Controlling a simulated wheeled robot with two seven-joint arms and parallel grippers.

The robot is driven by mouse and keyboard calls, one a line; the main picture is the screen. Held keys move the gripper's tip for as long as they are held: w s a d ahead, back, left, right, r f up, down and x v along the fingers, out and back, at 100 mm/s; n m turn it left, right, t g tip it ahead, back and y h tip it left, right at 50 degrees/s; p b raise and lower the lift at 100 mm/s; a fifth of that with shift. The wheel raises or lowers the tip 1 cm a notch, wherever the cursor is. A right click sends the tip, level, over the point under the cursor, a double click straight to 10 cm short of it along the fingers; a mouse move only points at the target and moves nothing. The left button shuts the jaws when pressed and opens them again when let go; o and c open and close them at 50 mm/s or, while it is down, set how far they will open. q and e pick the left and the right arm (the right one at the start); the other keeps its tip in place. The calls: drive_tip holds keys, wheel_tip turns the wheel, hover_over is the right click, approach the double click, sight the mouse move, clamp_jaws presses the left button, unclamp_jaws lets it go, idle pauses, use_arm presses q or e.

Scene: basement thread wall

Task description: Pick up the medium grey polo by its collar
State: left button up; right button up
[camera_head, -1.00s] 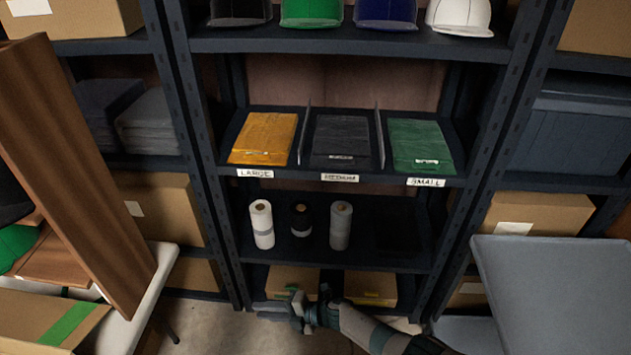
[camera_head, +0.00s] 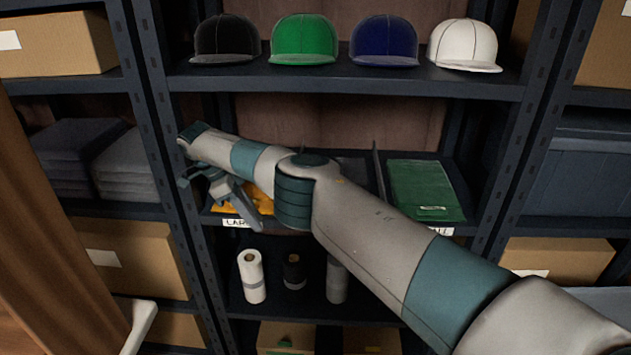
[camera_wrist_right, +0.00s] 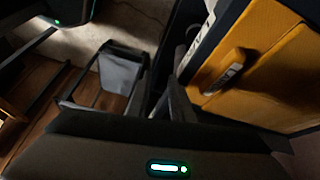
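The medium grey polo (camera_head: 352,168) lies folded in the middle compartment of the shelf. In the head view my right arm crosses in front and hides nearly all of it, including its collar. My right gripper (camera_head: 236,205) is left of it, in front of the orange-yellow large polo (camera_head: 262,202). Its fingers look apart, with nothing between them. In the right wrist view the gripper (camera_wrist_right: 168,75) is beside the orange-yellow polo (camera_wrist_right: 270,60), whose pale tag shows. The grey polo cannot be made out there. My left gripper is not in view.
The green small polo (camera_head: 425,188) lies right of a thin divider (camera_head: 378,175). Several caps (camera_head: 303,40) stand on the shelf above, close over the polo shelf. Rolls (camera_head: 252,277) stand on the shelf below. Dark uprights (camera_head: 165,130) (camera_head: 510,150) bound the bay.

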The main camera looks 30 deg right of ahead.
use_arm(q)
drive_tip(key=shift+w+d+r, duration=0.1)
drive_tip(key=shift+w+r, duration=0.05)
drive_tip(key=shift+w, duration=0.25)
use_arm(e)
drive_tip(key=shift+h, duration=0.8)
drive_tip(key=r, duration=0.1)
drive_tip(key=w+d+r, duration=0.1)
drive_tip(key=r, duration=0.3)
drive_tip(key=shift+w+d+r, duration=0.25)
drive_tip(key=shift+w+d, duration=0.05)
drive_tip(key=shift+d, duration=0.05)
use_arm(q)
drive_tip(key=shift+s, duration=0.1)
use_arm(e)
drive_tip(key=shift+d, duration=0.1)
